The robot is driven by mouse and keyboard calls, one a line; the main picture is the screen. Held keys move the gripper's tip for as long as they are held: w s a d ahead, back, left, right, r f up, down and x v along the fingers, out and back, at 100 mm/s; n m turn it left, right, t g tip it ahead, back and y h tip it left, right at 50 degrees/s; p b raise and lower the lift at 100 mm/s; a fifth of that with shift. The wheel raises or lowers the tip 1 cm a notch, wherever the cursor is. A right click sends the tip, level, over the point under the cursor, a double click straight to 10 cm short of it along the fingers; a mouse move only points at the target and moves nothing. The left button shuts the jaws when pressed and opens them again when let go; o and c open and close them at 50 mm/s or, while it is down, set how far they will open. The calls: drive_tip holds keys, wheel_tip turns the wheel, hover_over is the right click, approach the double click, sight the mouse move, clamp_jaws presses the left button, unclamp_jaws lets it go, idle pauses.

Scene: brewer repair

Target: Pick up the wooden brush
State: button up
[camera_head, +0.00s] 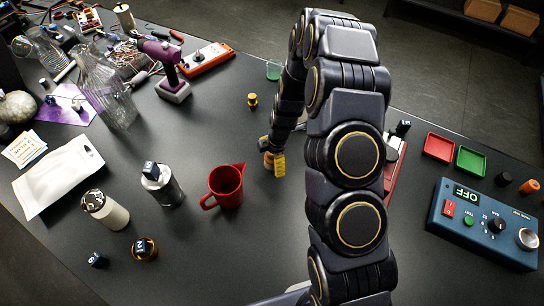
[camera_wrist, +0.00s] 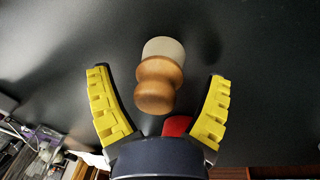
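The wooden brush (camera_wrist: 158,82) shows in the wrist view, with a turned orange-brown wooden body and a pale, whitish end at the top. It lies in the gap between the two yellow-padded fingers of my gripper (camera_wrist: 159,74). The fingers are spread wide, with dark space visible on both sides of the brush, so neither finger appears to touch it. In the head view my gripper (camera_head: 274,162) is low over the middle of the table, right of the red mug (camera_head: 226,184). There the brush is mostly hidden or too small to make out clearly.
A red patch (camera_wrist: 177,126) shows behind the brush in the wrist view. A small yellow-and-black piece (camera_head: 252,101) stands beyond my gripper. A metal canister (camera_head: 166,188) stands left of the mug. Red and green trays (camera_head: 470,161) and a blue control box (camera_head: 485,228) are at right.

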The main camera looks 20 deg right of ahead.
drive_tip(key=c, duration=1.2)
